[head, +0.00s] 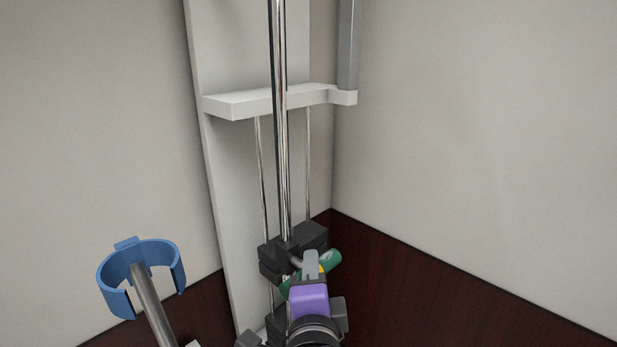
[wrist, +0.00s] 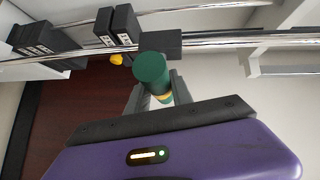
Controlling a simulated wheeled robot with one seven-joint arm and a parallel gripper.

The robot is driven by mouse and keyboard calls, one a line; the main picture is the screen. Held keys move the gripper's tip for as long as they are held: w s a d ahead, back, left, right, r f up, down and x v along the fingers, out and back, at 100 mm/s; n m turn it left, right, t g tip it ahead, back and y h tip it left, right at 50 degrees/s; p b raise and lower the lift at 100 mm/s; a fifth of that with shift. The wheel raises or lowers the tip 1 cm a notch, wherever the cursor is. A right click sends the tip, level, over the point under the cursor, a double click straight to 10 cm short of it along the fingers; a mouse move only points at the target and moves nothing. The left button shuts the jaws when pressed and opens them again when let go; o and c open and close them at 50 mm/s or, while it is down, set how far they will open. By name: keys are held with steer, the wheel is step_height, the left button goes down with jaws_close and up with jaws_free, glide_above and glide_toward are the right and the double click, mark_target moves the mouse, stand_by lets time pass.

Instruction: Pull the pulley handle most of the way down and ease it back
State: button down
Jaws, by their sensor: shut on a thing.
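My gripper (head: 311,268), with a purple body, is shut on the handle. In the wrist view the green handle (wrist: 153,72) is between my two grey fingers (wrist: 156,98), with its end facing the camera. The chrome rod (head: 279,130) runs up from the black block. The middle of the handle is partly hidden by my gripper.
A white cross bracket (head: 250,103) spans the white upright panel (head: 225,170) above. A blue open ring (head: 115,292) on a metal post stands at lower left. More black blocks (wrist: 35,38) show along the rods in the wrist view. Beige walls meet behind; the right side is clear.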

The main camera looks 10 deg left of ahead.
steer(key=shift+s+f, duration=0.1)
steer(key=shift+f, duration=0.15)
steer(key=shift+r+p, duration=2.3)
steer(key=shift+r, duration=1.1)
step_height(320, 180, up, 7)
steer(key=p, duration=0.4)
steer(key=shift+p, duration=0.35)
steer(key=shift+r+p, duration=0.85)
steer(key=shift+r, duration=0.45)
steer(key=c, duration=1.1)
jaws_free()
steer(key=shift+r, duration=0.15)
